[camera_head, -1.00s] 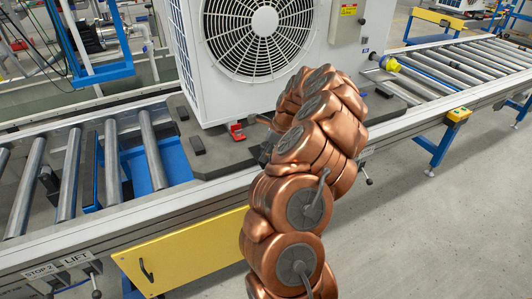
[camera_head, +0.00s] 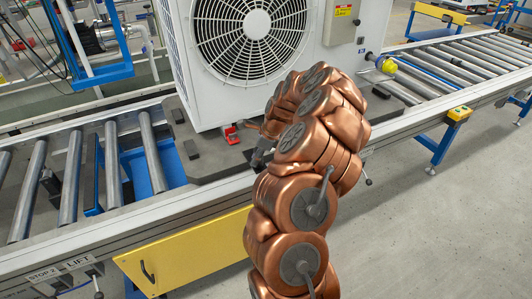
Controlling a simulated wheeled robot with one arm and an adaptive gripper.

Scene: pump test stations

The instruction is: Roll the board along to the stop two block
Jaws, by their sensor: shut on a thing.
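The board (camera_head: 215,155) is a dark grey slab on the roller conveyor, with a white fan unit (camera_head: 215,95) standing upright on it. My gripper (camera_head: 262,152) is at the board's near edge, shut on it; my copper-coloured arm hides much of the grip and the board's right part. A "STOP 2" label (camera_head: 45,275) is on the conveyor's front rail at the lower left, next to a "LIFT" label (camera_head: 78,263). A dark block (camera_head: 48,180) sits between rollers left of the board; I cannot tell whether it is the stop two block.
Bare rollers (camera_head: 72,175) lie left of the board, with a blue plate (camera_head: 145,170) among them. More rollers (camera_head: 480,60) run off to the right. A yellow panel (camera_head: 185,252) hangs below the front rail. A blue frame (camera_head: 100,72) stands behind at left. Grey floor is clear at right.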

